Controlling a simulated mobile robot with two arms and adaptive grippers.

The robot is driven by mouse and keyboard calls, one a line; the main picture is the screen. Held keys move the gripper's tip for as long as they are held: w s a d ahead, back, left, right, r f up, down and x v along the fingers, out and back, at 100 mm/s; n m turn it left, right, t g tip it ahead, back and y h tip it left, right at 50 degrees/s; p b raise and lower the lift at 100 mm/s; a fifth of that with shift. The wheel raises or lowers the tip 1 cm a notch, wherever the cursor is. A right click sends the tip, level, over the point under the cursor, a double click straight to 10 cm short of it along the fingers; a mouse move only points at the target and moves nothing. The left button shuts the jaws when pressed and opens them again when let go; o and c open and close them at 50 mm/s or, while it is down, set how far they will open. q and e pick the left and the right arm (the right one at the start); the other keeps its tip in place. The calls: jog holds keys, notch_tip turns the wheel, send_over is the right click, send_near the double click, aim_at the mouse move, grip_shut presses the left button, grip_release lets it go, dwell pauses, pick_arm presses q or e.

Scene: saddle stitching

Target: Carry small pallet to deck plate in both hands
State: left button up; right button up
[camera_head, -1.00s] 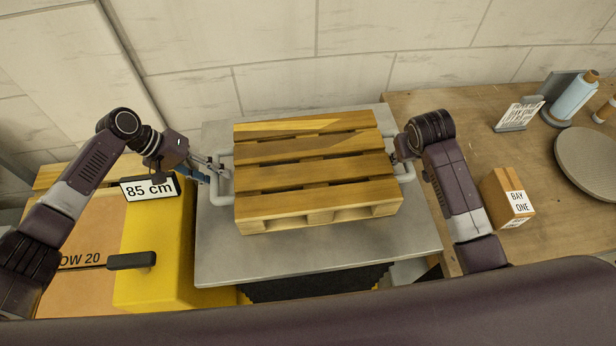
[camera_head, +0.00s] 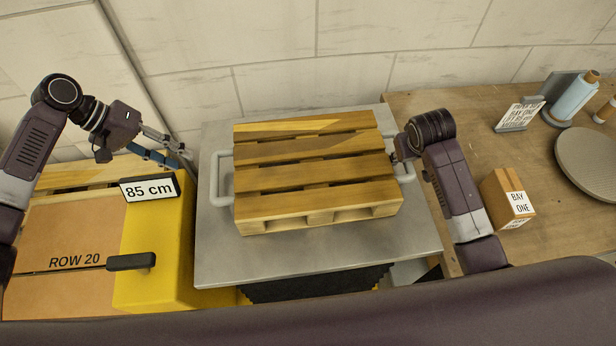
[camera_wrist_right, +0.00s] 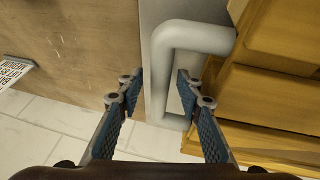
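The small wooden pallet (camera_head: 315,147) lies flat on the grey metal deck plate (camera_head: 310,253), slats up, with a grey handle at each end. The left handle (camera_head: 222,178) is free. My left gripper (camera_head: 184,160) is up and left of it, apart from it, with its fingers spread and empty. My right gripper is at the right handle, largely hidden by my arm in the head view. In the right wrist view, my right gripper (camera_wrist_right: 160,90) has its fingers apart, one on each side of the right handle (camera_wrist_right: 162,70), with gaps showing.
A yellow-edged unit (camera_head: 155,225) with an "85 cm" sign (camera_head: 149,188) and a black handle stands left. A wall is behind.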

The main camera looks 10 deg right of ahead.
jog(key=v, duration=1.1)
jog(key=shift+r, duration=0.2)
jog(key=shift+s, duration=0.1)
